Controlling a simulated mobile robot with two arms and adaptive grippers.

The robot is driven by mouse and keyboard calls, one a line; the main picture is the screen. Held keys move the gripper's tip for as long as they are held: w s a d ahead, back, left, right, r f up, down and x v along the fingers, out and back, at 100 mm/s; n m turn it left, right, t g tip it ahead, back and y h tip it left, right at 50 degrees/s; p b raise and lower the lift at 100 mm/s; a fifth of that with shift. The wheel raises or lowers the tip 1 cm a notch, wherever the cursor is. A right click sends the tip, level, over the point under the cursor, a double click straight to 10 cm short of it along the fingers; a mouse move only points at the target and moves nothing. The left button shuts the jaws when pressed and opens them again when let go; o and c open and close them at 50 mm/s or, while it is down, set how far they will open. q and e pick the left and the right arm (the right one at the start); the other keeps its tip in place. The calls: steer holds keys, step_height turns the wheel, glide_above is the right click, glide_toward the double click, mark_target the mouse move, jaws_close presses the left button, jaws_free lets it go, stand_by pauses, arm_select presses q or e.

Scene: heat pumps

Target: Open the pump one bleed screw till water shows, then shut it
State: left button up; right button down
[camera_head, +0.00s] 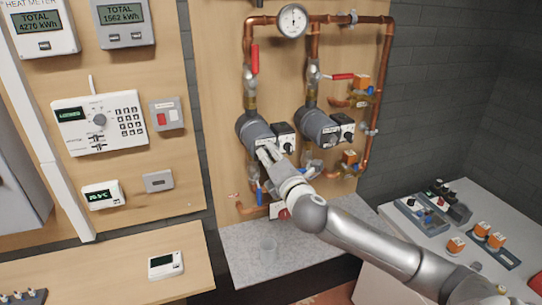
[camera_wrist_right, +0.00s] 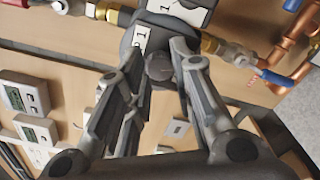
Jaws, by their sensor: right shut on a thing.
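Pump one (camera_head: 250,128), a dark grey round pump with a black control box, is the left of two pumps on the wooden board. My right gripper (camera_head: 264,151) reaches up to its front face. In the right wrist view, the pump (camera_wrist_right: 168,30) carries a tag marked 1. The dark round bleed screw (camera_wrist_right: 159,68) sits between the fingertips of my right gripper (camera_wrist_right: 164,60), which is shut on it. In the head view the fingers hide the screw. I can make out no water at it. My left gripper is out of view.
The second pump (camera_head: 315,124) is close on the right. Copper pipes (camera_head: 385,75) with red and blue valve levers surround both pumps. A white table (camera_head: 470,215) with trays of parts is at right.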

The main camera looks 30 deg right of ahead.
steer(key=shift+f, duration=0.15)
steer(key=c, duration=1.2)
jaws_free()
steer(key=v, duration=1.2)
